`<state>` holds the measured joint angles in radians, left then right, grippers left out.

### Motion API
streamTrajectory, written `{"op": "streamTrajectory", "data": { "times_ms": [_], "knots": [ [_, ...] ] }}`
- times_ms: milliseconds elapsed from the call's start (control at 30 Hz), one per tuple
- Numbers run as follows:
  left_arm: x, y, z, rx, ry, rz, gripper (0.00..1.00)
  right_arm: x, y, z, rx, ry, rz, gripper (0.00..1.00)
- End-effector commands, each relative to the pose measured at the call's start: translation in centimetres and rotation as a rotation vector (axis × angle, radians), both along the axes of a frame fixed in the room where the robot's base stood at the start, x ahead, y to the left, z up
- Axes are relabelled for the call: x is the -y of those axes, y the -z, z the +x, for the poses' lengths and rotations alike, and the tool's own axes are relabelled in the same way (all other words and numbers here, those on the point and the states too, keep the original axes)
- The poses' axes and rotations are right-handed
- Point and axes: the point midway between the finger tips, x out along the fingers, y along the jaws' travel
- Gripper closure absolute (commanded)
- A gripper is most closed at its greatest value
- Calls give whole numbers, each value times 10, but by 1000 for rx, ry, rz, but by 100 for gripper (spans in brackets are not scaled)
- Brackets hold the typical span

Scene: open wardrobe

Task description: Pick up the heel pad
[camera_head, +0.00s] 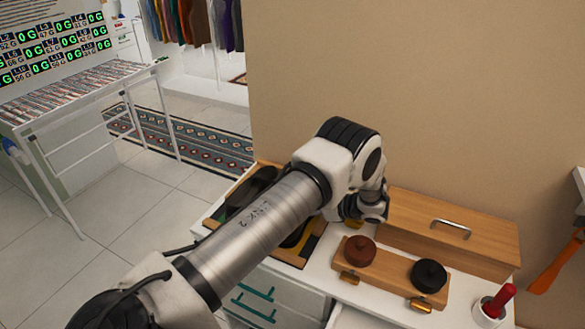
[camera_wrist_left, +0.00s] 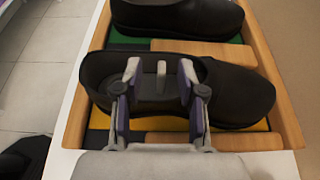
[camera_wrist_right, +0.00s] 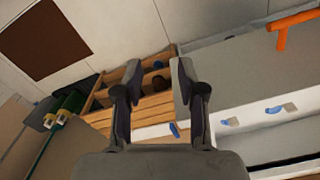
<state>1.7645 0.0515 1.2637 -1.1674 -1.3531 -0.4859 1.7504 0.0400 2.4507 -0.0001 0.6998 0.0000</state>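In the left wrist view, a small grey upright tab (camera_wrist_left: 161,72), apparently the heel pad, stands in the open heel end of a black shoe (camera_wrist_left: 238,92). My left gripper (camera_wrist_left: 160,76) is over this shoe opening, its fingers apart on both sides of the tab with visible gaps. The rest of the pad cannot be told from the dark shoe interior. In the head view my left arm hides the gripper and most of this shoe. My right gripper (camera_wrist_right: 153,84) is open and empty, away from the shoes.
A wooden tray (camera_wrist_left: 285,105) holds the shoe and a second black shoe (camera_wrist_left: 180,18). On the white counter are a wooden block with two round knobs (camera_head: 386,282), a wooden box (camera_head: 465,222) and a red-handled item in a white cup (camera_head: 490,308). A wall stands behind.

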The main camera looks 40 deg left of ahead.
Motion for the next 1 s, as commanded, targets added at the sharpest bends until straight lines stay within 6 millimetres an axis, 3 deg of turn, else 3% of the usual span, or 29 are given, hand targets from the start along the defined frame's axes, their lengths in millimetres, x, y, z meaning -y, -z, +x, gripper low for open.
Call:
{"op": "streamTrajectory", "data": {
  "times_ms": [100, 300, 333, 433, 833, 1000],
  "knots": [
    [-13, 4, -5, -2, 1, -1, 60, 0, -10, 0, 1, 0, 0, 60],
    [-14, 7, -5, -1, 1, 0, 60, 0, -8, 0, 0, 0, 0, 60],
    [-14, 7, -5, -1, 1, 0, 64, 0, -8, 0, 0, 0, 0, 60],
    [-14, 7, -5, -1, 1, 0, 99, 0, -8, 0, 0, 0, 0, 60],
    [-14, 7, -5, 1, 1, -1, 100, 0, -7, 0, 1, 0, 0, 60],
    [-14, -5, -4, 2, 1, -1, 100, 0, -2, 0, 1, 0, 0, 60]
  ]
}}
